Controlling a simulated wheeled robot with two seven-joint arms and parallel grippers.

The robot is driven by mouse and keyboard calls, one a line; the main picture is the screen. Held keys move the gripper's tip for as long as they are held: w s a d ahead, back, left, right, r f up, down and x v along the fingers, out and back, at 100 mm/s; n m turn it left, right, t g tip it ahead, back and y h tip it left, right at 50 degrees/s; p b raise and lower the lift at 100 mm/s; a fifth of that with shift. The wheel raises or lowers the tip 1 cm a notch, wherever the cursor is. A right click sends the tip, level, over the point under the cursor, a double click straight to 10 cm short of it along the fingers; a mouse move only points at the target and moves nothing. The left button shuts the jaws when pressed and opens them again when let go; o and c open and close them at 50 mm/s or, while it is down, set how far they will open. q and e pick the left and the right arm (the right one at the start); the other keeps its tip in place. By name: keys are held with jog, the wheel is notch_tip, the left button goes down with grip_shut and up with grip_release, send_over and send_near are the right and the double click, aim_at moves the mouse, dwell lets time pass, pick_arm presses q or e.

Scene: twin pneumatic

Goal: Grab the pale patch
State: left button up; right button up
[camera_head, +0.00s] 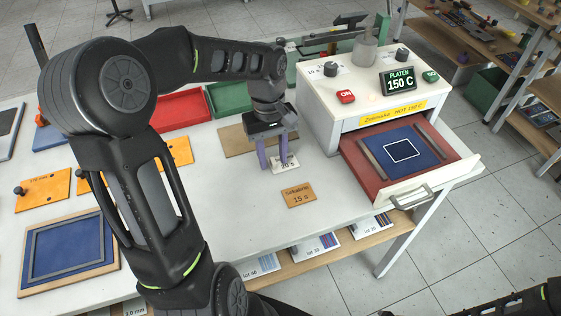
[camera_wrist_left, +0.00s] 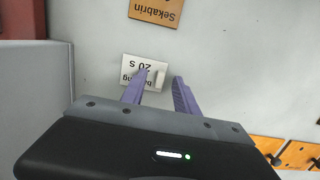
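The pale patch, a small white card (camera_head: 285,163) with dark print reading "20 s", lies on the white bench. In the left wrist view the card (camera_wrist_left: 130,68) appears upside down, with a small raised pale tab (camera_wrist_left: 160,78) on its right part. My left gripper (camera_head: 277,163) points down right at the card, its two purple fingers apart. In the wrist view the gripper (camera_wrist_left: 159,78) has one fingertip over the card's print and the other just beyond its right edge. The tab lies between them; I cannot tell whether either finger touches.
A tan "Sekabrin 15 s" card (camera_head: 298,194) lies near the bench front. The hot press (camera_head: 345,100) shows 150 C; its drawer (camera_head: 440,165) is open with a blue sheet (camera_head: 420,139) inside. Red (camera_head: 185,108) and green (camera_head: 229,96) trays stand behind. A framed blue panel (camera_head: 70,245) lies left.

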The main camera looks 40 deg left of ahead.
aim_at(273, 160)
pick_arm(q)
grip_shut()
dwell(0.6)
notch_tip(273, 160, up, 10)
jog(key=shift+b, duration=0.45)
dwell(0.5)
